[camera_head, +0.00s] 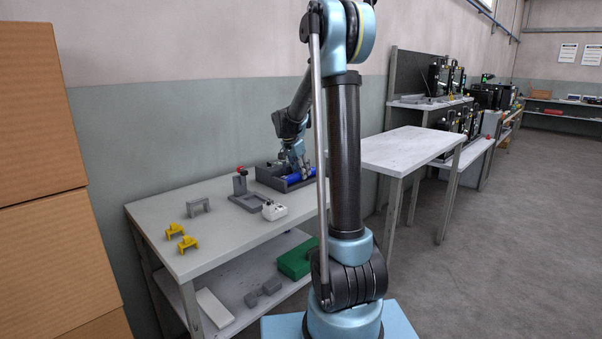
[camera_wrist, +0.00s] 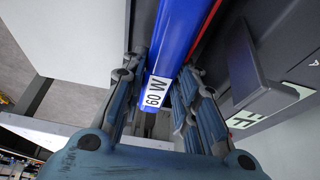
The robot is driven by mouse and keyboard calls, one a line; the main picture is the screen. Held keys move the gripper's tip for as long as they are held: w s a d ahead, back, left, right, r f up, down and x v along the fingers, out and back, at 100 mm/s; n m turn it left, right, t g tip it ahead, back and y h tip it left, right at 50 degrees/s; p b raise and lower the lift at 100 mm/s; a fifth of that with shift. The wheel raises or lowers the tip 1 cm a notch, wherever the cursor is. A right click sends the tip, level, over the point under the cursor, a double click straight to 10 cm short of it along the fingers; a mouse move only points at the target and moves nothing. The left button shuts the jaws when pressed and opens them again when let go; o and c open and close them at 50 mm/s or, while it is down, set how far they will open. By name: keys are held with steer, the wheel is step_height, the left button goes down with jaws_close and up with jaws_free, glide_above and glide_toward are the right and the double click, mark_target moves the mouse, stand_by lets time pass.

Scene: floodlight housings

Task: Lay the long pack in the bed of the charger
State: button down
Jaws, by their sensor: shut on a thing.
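In the head view, the pack (camera_head: 301,177) shows as a short blue piece under my gripper (camera_head: 297,168), at the dark grey charger (camera_head: 270,181) on the workbench. In the wrist view, a dark grey body with a white marked label, apparently the charger (camera_wrist: 275,98), stands right of the pack. A red line runs beside the pack. Whether the pack touches the bed cannot be told.
The workbench (camera_head: 165,212) also bears a grey stand with a red top (camera_head: 241,183), a white block (camera_head: 274,211), a grey bracket (camera_head: 199,206) and yellow pieces (camera_head: 187,243). A bare white table (camera_head: 415,148) stands to the right. Cardboard boxes (camera_head: 45,180) rise at the left.

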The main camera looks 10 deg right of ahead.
steer(key=shift+f, duration=0.35)
stand_by(0.4)
steer(key=c, duration=1.2)
jaws_free()
steer(key=shift+a+r, duration=0.1)
